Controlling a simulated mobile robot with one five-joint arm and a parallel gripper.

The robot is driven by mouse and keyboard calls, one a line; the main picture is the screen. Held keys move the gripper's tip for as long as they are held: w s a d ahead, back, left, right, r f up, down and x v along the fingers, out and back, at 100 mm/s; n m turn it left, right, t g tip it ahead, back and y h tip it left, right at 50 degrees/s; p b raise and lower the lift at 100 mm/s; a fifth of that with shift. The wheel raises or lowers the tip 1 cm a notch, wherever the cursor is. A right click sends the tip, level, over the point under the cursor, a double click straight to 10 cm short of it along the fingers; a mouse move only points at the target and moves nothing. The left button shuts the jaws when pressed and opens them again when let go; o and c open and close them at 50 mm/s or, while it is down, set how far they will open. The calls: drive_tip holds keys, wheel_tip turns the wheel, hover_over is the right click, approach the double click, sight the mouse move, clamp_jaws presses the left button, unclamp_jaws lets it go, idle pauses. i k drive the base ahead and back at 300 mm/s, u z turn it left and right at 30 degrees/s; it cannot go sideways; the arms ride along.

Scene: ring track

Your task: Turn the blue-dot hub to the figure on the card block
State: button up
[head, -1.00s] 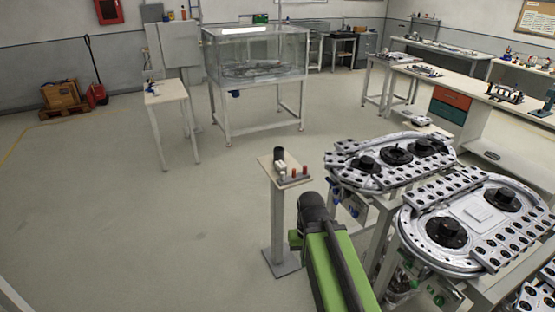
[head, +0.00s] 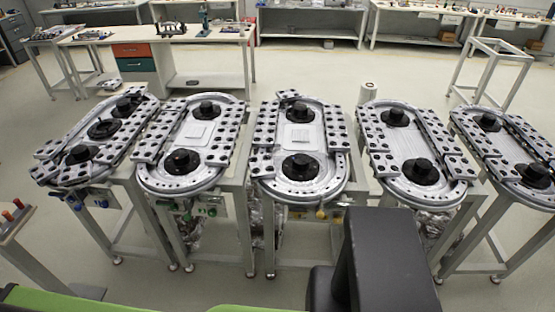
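Several oval ring tracks on stands cross the head view, each with black hubs. A second track has a near hub (head: 182,161) with a small reddish mark. The middle track has a near hub (head: 299,166). I cannot make out a blue dot on any hub. Pale flat plates lie inside the second track (head: 199,133) and the middle track (head: 298,136); no figure is readable, and I cannot tell which thing is the card block. My gripper is not in view.
A small stand with red and orange pegs (head: 14,213) is at the left edge. Workbenches (head: 185,36) line the back. An empty table frame (head: 490,70) stands at the back right. Narrow gaps separate the track stands. My own dark and green parts cover the bottom.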

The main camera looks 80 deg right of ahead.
sight(301, 161)
drive_tip(key=u, duration=0.45)
drive_tip(key=k, duration=2.05)
drive_tip(key=z, duration=0.4)
drive_tip(key=i, duration=1)
drive_tip(key=z, duration=0.1)
